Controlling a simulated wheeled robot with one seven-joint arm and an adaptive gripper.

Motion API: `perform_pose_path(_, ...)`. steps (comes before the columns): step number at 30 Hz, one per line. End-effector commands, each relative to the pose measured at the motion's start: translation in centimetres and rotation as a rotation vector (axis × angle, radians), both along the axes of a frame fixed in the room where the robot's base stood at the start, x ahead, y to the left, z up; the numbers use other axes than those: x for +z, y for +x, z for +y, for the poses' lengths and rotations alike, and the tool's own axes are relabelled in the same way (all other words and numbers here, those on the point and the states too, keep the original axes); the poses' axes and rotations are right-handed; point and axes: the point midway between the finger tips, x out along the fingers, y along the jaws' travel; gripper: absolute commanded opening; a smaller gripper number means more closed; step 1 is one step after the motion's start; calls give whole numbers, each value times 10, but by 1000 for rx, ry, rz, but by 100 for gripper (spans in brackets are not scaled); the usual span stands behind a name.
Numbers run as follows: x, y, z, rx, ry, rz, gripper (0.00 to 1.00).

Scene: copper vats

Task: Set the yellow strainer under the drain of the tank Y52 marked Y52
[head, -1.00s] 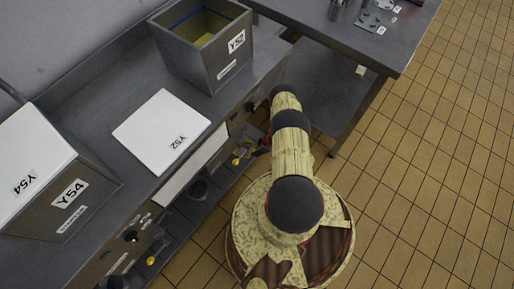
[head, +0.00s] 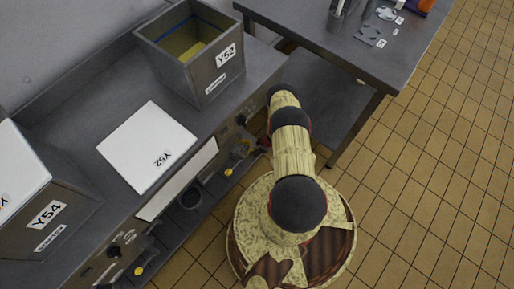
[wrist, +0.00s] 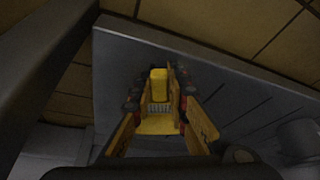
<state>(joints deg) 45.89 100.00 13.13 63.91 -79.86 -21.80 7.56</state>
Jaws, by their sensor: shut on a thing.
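The open grey tank marked Y52 (head: 212,77) stands on the counter at the top of the head view, yellow inside. Its drain is not clearly visible. My gripper (wrist: 158,118) shows in the wrist view, shut on a yellow thing, which I take to be the yellow strainer (wrist: 158,88). The strainer lies between the fingers, over a grey surface. In the head view my arm reaches to the counter's front edge below the tank; the gripper there is mostly hidden, with a bit of yellow beside it.
A white lid marked Y52 (head: 147,148) lies on the counter (head: 85,118). The tank Y54 (head: 52,212) stands at the left. A second table (head: 330,45) is at the upper right. The tiled floor is clear.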

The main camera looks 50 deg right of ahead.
Motion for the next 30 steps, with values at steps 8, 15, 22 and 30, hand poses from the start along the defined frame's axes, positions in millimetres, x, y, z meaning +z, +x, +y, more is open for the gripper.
perform_pose_path(8, 0, 1, 3, 1, 0, 0, 0)
perform_pose_path(15, 0, 1, 2, 1, 0, 0, 17)
perform_pose_path(22, 0, 1, 2, 1, 0, 0, 30)
perform_pose_path(30, 0, 1, 3, 1, 0, 0, 37)
